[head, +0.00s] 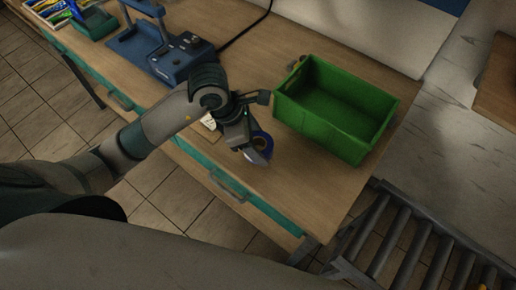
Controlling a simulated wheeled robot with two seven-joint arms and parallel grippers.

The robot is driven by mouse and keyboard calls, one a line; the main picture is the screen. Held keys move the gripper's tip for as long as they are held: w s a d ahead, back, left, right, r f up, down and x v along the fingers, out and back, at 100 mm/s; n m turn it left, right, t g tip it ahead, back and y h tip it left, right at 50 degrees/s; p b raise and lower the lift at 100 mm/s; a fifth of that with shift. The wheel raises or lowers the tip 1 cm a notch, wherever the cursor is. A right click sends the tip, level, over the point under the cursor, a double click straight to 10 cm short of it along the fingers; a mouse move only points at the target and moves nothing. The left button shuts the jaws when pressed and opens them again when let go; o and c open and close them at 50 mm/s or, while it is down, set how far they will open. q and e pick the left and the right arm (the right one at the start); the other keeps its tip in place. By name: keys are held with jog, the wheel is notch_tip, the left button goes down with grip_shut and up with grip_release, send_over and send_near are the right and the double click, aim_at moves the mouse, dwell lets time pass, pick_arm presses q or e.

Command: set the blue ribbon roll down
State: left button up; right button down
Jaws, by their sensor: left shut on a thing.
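The blue ribbon roll (263,141) shows at the tip of my left gripper (254,146), near the front edge of the wooden table (330,185). My left gripper is shut on the roll, and its fingers partly cover it. I cannot tell whether the roll touches the tabletop. The green bin (316,125) stands just to the right of and behind the roll, and looks empty. My right gripper is not in view.
A blue machine (160,55) with a raised handle stands at the back left, beside a small green tray (95,25). A roller conveyor (400,240) runs at the lower right. Bare tabletop lies in front of the green bin.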

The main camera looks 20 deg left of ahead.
pick_arm(q)
jog(key=shift+f+p, duration=0.75)
jog(key=shift+f, duration=1.25)
jog(key=shift+f, duration=0.15)
jog(key=o, duration=1.1)
jog(key=shift+c, duration=0.2)
